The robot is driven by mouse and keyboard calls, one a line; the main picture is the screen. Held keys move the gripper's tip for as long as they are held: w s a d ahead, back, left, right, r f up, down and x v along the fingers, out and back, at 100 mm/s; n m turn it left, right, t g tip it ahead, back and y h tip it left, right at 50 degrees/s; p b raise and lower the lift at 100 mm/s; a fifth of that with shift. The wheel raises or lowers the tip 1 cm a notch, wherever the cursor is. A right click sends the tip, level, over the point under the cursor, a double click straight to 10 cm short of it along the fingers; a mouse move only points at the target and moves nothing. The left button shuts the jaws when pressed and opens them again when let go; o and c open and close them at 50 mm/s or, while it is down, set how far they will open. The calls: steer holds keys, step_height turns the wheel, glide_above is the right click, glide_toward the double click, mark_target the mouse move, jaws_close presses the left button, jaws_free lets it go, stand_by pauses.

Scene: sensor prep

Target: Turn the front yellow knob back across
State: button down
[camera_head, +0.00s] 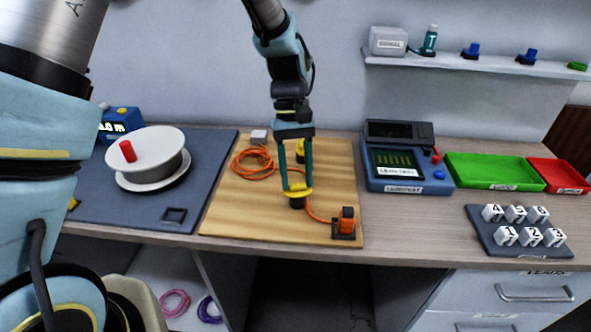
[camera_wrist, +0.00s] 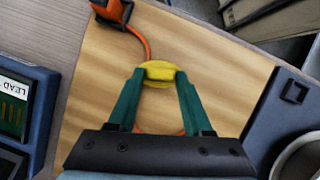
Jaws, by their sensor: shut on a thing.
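The front yellow knob (camera_head: 297,191) stands on a black base on the wooden board (camera_head: 225,217). My gripper (camera_head: 297,180) points down over it, with its two green fingers at the knob's sides. In the wrist view the knob (camera_wrist: 159,73) sits between the fingertips of my gripper (camera_wrist: 160,75), which is shut on its raised grip. A second yellow knob (camera_head: 300,146) stands farther back on the board, partly hidden behind my fingers. An orange cable runs from a coil (camera_head: 254,162) past the front knob to an orange plug (camera_head: 346,219) at the board's front right.
A blue tester (camera_head: 404,180) stands right of the board. A white reel (camera_head: 145,160) stands on the dark mat (camera_head: 110,209) at left. Green (camera_head: 490,173) and red (camera_head: 556,176) trays and numbered blocks lie far right. A shelf (camera_head: 470,66) hangs above.

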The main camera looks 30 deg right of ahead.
steer(key=shift+d+m+t+y+p, duration=0.1)
steer(key=shift+m+t+y+p, duration=0.3)
steer(key=shift+m, duration=1.2)
steer(key=shift+c, duration=1.6)
jaws_free()
steer(key=b+v, duration=0.3)
steer(key=v, duration=0.7)
steer(key=shift+d+r, duration=0.25)
steer(key=shift+r, duration=0.1)
steer(key=shift+w, duration=0.1)
